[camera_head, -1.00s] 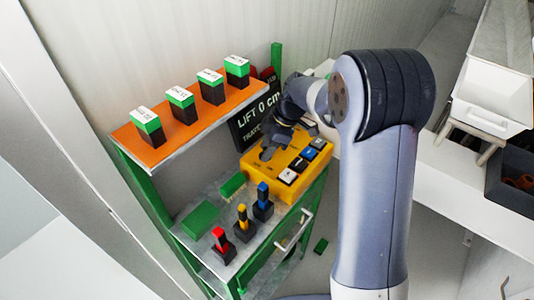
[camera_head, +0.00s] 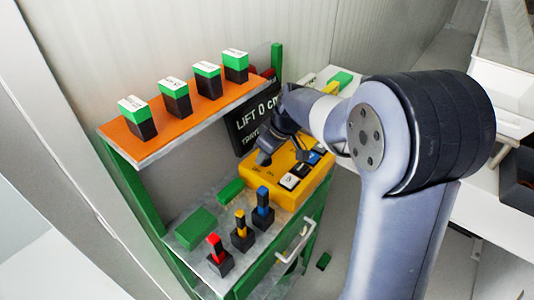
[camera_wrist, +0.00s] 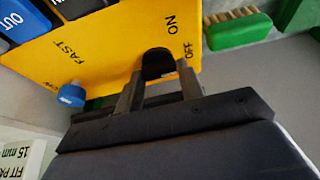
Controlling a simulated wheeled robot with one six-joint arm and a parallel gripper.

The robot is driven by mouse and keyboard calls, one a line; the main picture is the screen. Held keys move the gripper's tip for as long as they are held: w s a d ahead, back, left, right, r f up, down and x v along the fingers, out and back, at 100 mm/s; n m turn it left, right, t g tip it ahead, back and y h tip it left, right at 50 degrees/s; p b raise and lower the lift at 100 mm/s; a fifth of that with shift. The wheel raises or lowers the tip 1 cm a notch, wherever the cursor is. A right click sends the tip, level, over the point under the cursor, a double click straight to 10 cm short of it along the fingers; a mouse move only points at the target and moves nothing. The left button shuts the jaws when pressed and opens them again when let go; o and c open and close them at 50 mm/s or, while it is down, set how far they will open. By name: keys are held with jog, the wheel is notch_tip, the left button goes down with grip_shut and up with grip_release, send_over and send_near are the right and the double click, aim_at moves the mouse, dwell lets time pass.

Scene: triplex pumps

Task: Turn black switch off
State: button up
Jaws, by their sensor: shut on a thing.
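The black switch (camera_wrist: 156,58) stands on the yellow control box (camera_wrist: 110,45), beside the printed words ON and OFF. In the wrist view, the two fingers of my gripper (camera_wrist: 160,74) are on either side of the switch and shut on it. The lower part of the switch is partly hidden between the fingers, and I cannot tell which way it leans. In the head view, my gripper (camera_head: 265,157) reaches down to the far left part of the yellow box (camera_head: 262,184), and my wrist hides the switch there.
A blue knob (camera_wrist: 71,95) is beside the FAST marking. White, black and blue buttons (camera_head: 300,170) line the box's right side. Red, yellow and blue-topped levers (camera_head: 241,232) stand in front. A green-handled brush (camera_wrist: 238,30) lies close by. Labelled blocks stand on the orange shelf (camera_head: 160,132).

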dwell(0.4)
jog(key=o, duration=0.7)
jog(key=v, duration=1.1)
jog(key=shift+b, duration=0.3)
jog(key=shift+a+f, duration=0.15)
jog(key=shift+f, duration=0.05)
jog(key=x, duration=1)
jog(key=shift+f, duration=0.15)
jog(key=shift+w+f+p, duration=0.1)
jog(key=shift+p, duration=0.2)
